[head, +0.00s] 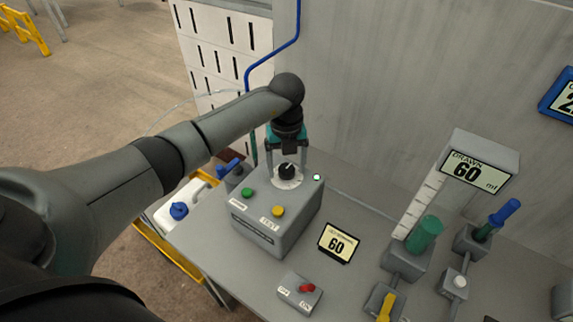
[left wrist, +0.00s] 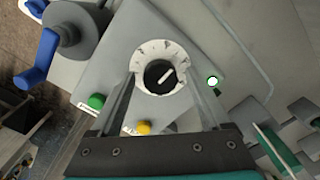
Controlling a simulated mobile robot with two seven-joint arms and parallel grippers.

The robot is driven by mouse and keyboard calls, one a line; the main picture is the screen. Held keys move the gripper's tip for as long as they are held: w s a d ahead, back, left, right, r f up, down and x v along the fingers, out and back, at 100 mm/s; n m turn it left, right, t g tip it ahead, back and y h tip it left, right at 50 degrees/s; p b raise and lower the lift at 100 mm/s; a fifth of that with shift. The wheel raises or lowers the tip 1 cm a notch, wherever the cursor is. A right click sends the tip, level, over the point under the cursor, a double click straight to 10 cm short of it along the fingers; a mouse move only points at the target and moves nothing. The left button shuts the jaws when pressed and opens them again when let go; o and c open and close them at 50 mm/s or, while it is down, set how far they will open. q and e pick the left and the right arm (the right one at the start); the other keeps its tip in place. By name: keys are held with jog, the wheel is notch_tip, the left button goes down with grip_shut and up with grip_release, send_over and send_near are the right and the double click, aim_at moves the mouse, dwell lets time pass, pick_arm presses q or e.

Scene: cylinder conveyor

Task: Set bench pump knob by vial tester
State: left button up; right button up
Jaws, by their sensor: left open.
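The bench pump (head: 272,230) is a grey box with a black knob (head: 287,171) on a white dial, a green button (head: 247,193) and a yellow button (head: 278,211). My left gripper (head: 288,155) is over the knob from above. In the left wrist view the knob (left wrist: 160,76) lies between the open fingers (left wrist: 166,85), with gaps on both sides; its white mark points to the upper right. A small white light (left wrist: 212,81) is on the box. A display reading 60 (head: 338,244) stands to the right of the pump. My right gripper is not in view.
A "DRAWN" display (head: 468,172) reads 60 ml at the right. Fixtures with a green cylinder (head: 424,234), blue handle (head: 497,219) and yellow lever (head: 386,307) stand on the bench. A red switch (head: 306,287) is in front; a white container (head: 181,208) is left.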

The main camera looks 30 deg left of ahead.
pick_arm(q)
grip_shut()
dwell(0.6)
jog(key=m+b, duration=0.1)
jog(key=m, duration=0.2)
jog(key=shift+m, duration=0.3)
jog(key=m+b, duration=0.2)
jog(key=m, duration=0.2)
jog(key=shift+m, duration=0.3)
jog(key=m+b, duration=0.2)
jog(key=m, duration=0.2)
jog(key=shift+b, duration=0.3)
jog(key=shift+r+m+b, duration=0.1)
jog(key=shift+m+b, duration=0.6)
jog(key=shift+m, duration=1.1)
